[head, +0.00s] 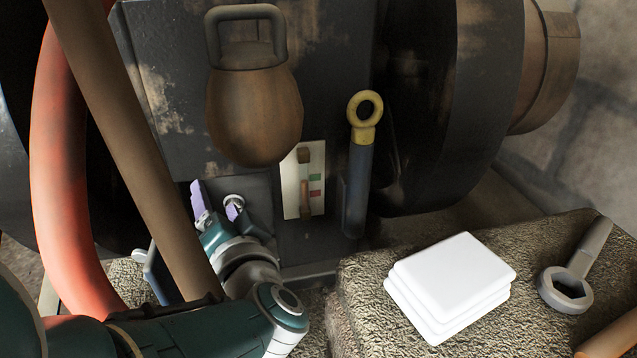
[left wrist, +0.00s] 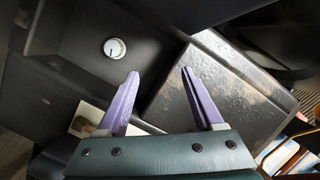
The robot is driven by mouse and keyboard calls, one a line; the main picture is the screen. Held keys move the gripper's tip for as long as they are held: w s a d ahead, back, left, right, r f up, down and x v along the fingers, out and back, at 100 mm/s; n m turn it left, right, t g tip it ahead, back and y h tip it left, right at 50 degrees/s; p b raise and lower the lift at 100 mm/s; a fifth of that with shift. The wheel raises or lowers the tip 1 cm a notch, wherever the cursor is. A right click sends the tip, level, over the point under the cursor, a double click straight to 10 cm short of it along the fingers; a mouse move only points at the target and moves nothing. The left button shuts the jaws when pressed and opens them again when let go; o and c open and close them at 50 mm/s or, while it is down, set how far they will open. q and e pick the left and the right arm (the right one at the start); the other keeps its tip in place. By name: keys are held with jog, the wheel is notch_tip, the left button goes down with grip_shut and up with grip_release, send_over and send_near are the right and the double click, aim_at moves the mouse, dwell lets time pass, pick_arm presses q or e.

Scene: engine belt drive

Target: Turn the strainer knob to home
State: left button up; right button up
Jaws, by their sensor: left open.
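The strainer knob (left wrist: 114,48) is a small round white knob with a dark pointer mark, on a dark panel in the upper left of the left wrist view. My left gripper (left wrist: 160,76) is open, with two purple fingers and nothing between them. The knob lies beyond and to the left of the fingertips, apart from them. In the head view my left gripper (head: 217,198) is low in front of the dark engine housing, left of a gauge plate. A small pale round shape beside its right finger may be the knob; I cannot tell. My right gripper is not in view.
A brown rusty weight with a handle (head: 254,110) hangs above the gripper. The gauge plate (head: 291,185) has green and red marks. A yellow-ringed rod (head: 360,150) stands right of it. White stacked pads (head: 455,275) and a ring wrench (head: 566,288) lie on a rough block.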

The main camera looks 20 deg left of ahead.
pick_arm(q)
jog(key=b, duration=0.4)
send_near(238, 200)
jog(key=w+a+f+m+g+b, duration=0.1)
jog(key=w+a+f+b, duration=0.1)
jog(key=w+a+b, duration=0.2)
jog(key=a+b, duration=0.2)
jog(key=b, duration=0.1)
jog(key=shift+w+h, duration=0.25)
jog(key=shift+h, duration=0.05)
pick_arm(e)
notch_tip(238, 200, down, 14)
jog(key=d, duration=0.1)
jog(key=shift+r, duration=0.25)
pick_arm(q)
jog(key=shift+a+r, duration=0.1)
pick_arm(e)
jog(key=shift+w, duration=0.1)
pick_arm(q)
grip_shut()
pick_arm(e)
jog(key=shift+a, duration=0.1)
